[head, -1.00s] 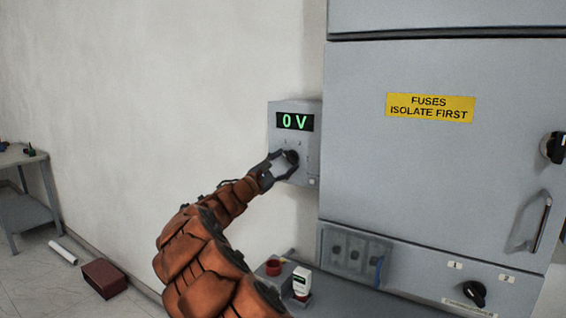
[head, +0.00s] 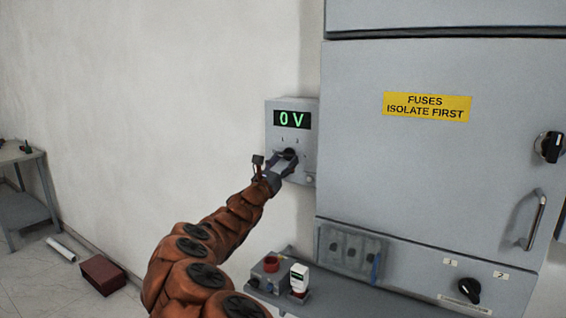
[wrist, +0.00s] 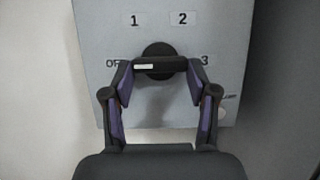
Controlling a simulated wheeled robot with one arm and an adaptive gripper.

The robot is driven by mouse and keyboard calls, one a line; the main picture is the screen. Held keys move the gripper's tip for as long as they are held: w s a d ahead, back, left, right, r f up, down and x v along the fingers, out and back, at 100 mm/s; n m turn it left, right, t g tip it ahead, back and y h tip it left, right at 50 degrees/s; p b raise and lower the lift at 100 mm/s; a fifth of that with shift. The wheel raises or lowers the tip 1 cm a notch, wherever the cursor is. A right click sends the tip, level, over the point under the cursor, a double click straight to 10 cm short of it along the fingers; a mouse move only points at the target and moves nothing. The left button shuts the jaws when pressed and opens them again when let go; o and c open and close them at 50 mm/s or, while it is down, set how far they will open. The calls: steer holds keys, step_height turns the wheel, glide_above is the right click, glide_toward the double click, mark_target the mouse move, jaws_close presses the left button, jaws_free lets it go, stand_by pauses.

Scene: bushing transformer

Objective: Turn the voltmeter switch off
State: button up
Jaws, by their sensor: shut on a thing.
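The voltmeter (head: 307,137) is a grey box on the wall, and its green display reads "0 V". Its black rotary switch (wrist: 158,50) shows in the wrist view, with the labels "1", "2", "3" and a partly covered "OFF" around it. The white mark on the switch's bar points left, toward "OFF". My gripper (wrist: 160,67) is shut on the switch, with one finger at each end of the bar. In the head view my gripper (head: 286,162) covers most of the switch.
A large grey cabinet (head: 430,160) with a yellow "FUSES ISOLATE FIRST" label stands right of the voltmeter. A table (head: 22,200) and a dark red box (head: 103,274) are at the left.

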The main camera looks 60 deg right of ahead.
stand_by(0.4)
steer(key=o, duration=1.2)
steer(key=shift+c, duration=0.2)
steer(key=shift+a, duration=0.1)
steer(key=v, duration=1.1)
steer(key=shift+a, duration=0.4)
steer(key=shift+s+f, duration=0.1)
